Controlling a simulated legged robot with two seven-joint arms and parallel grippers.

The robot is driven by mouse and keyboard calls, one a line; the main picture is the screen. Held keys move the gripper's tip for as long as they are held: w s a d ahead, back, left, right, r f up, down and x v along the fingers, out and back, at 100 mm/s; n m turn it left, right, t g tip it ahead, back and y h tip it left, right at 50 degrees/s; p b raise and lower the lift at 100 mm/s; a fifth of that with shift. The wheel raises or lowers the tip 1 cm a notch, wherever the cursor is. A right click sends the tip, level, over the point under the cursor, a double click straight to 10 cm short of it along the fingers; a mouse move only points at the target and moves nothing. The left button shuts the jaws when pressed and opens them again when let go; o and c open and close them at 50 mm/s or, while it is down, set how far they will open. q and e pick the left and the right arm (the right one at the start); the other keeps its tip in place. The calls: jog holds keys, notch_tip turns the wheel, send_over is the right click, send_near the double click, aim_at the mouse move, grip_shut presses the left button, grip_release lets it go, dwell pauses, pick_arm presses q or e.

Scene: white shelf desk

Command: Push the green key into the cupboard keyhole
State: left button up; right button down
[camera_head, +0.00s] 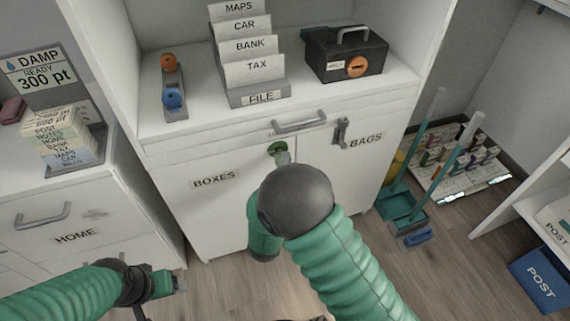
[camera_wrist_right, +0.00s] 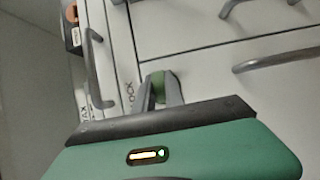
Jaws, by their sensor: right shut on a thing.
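The green key (camera_head: 277,148) is at the top of the white cupboard's door seam, just under the drawer. My right gripper (camera_head: 283,158) is shut on it; in the right wrist view the key's green head (camera_wrist_right: 158,84) sits between the two grey fingers (camera_wrist_right: 160,95). The key's tip and the keyhole are hidden, so I cannot tell how deep the key is. The cupboard's left door (camera_head: 218,205) is labelled BOXES, the right one BAGS; both look closed. My left gripper (camera_head: 180,284) is low at the left, apart from the cupboard; its jaw opening is unclear.
A drawer handle (camera_head: 300,122) is above the key, and a grey door handle (camera_head: 341,132) is to its right. A FILE rack (camera_head: 258,97) and a black box (camera_head: 346,54) stand on the cupboard's shelf. A teal dustpan and brooms (camera_head: 400,205) stand at the right.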

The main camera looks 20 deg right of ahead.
jog(key=shift+w+p, duration=0.3)
jog(key=shift+w, duration=0.55)
jog(key=c, duration=1.3)
grip_release()
jog(key=shift+c, duration=0.2)
